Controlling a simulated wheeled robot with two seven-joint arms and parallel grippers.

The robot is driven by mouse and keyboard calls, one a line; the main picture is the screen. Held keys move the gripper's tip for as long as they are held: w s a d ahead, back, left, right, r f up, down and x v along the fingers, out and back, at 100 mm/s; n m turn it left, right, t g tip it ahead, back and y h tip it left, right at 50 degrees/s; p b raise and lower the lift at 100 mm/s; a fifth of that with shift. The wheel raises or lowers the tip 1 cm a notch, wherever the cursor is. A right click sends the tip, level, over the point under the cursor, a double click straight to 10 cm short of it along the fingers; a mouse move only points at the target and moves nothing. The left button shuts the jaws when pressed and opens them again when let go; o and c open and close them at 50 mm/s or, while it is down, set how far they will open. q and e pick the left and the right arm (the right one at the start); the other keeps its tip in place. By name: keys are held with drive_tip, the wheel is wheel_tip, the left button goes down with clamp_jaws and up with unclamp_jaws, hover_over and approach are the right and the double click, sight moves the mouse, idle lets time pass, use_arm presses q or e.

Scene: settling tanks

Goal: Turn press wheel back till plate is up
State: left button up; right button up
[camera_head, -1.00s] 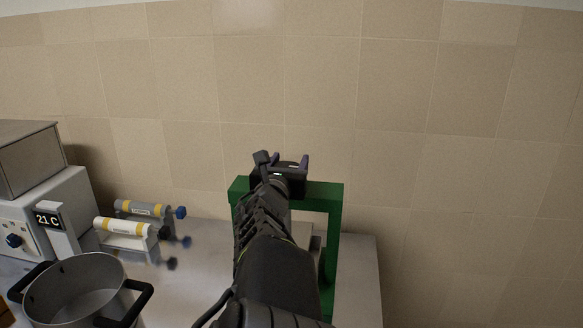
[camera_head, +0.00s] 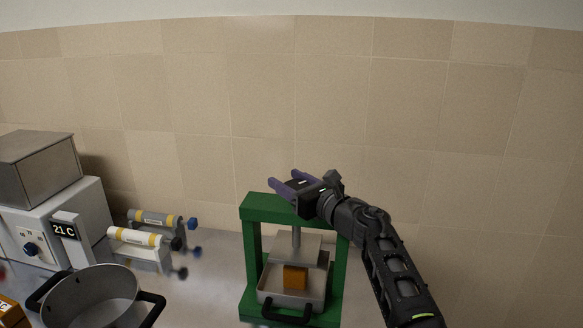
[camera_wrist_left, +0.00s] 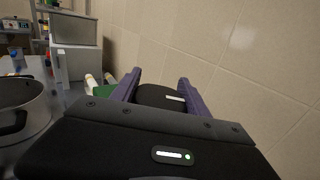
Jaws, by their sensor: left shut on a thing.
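The green press (camera_head: 252,255) stands on the worktop in the head view. Its grey plate (camera_head: 297,246) hangs on a spindle above an orange block (camera_head: 296,277) in a metal tray (camera_head: 280,298); I cannot tell whether plate and block touch. My left gripper (camera_head: 290,185) is at the top of the press, its purple fingers pointing left. In the left wrist view those fingers (camera_wrist_left: 157,90) are shut on the dark press wheel (camera_wrist_left: 158,97), which has a white mark. The gripper hides the wheel in the head view. My right gripper is not in view.
A pot (camera_head: 90,300) with black handles stands at the lower left. Two cylinders with yellow bands (camera_head: 150,238) lie on stands behind it. A white device (camera_head: 85,215) with a 21 C display is at the far left. The tiled wall (camera_head: 450,150) is close behind the press.

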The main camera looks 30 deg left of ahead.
use_arm(q)
drive_tip(key=shift+s+a+r+n+g+y+p, duration=0.1)
drive_tip(key=shift+n+g+y+p, duration=0.1)
drive_tip(key=shift+n+g+p, duration=0.3)
drive_tip(key=shift+s+r+n+g+y+p, duration=0.1)
drive_tip(key=shift+n+g+y+p, duration=0.15)
drive_tip(key=shift+g+p, duration=0.45)
drive_tip(key=shift+f+n+g, duration=0.25)
drive_tip(key=shift+g, duration=0.05)
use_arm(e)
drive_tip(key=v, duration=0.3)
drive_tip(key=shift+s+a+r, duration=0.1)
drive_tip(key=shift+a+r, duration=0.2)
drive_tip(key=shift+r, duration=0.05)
use_arm(q)
drive_tip(key=o, duration=1.4)
drive_tip(key=shift+c, duration=0.2)
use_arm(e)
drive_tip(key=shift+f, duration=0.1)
use_arm(q)
drive_tip(key=shift+s+d, duration=0.1)
drive_tip(key=shift+d, duration=0.3)
drive_tip(key=b+v, duration=0.2)
drive_tip(key=v, duration=0.4)
drive_tip(key=shift+d+f, duration=0.1)
drive_tip(key=shift+f, duration=0.05)
drive_tip(key=shift+s+d, duration=0.15)
drive_tip(key=shift+d, duration=0.25)
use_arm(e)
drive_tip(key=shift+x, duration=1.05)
